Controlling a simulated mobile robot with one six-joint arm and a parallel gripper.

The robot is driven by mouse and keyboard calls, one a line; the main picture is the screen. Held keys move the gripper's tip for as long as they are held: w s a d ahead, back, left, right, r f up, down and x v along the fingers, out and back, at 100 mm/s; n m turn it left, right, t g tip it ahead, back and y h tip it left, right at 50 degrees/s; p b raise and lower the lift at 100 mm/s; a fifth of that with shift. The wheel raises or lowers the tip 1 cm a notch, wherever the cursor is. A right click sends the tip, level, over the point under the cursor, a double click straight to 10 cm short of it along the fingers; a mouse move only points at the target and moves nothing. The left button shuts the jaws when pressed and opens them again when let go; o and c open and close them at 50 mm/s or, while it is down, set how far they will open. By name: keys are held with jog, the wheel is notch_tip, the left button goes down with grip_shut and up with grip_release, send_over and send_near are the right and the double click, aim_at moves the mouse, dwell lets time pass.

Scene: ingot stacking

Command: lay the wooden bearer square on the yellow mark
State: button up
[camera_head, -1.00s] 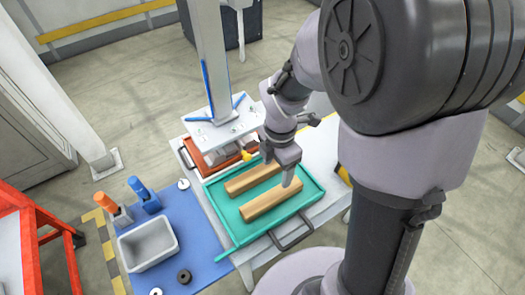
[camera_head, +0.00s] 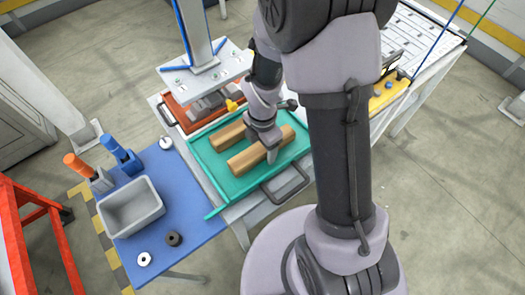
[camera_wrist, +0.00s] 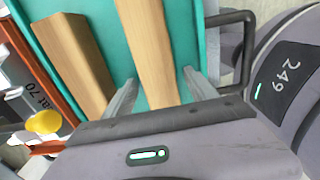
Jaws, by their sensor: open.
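Two wooden bearers lie side by side in a teal tray (camera_head: 219,196). The rear bearer (camera_head: 222,136) is clear of the jaws. My gripper (camera_head: 270,150) points down at the front bearer (camera_head: 245,161), towards its right end. In the wrist view the open fingers (camera_wrist: 160,78) stand on either side of one bearer (camera_wrist: 144,45), with gaps visible beside it. The other bearer (camera_wrist: 72,58) lies left of the fingers. I cannot make out the yellow mark for certain; a yellow patch (camera_head: 384,98) shows on the right bench, partly hidden by my arm.
An orange-red tray (camera_head: 174,112) with grey pieces sits behind the teal one, under a column-mounted plate (camera_head: 205,70). A yellow knob (camera_head: 234,104) is close to my gripper. A grey bin (camera_head: 131,208) stands on the blue mat (camera_head: 190,205). A tray handle (camera_head: 286,190) sticks out in front.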

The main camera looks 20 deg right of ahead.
jog(key=shift+r, duration=0.1)
grip_shut()
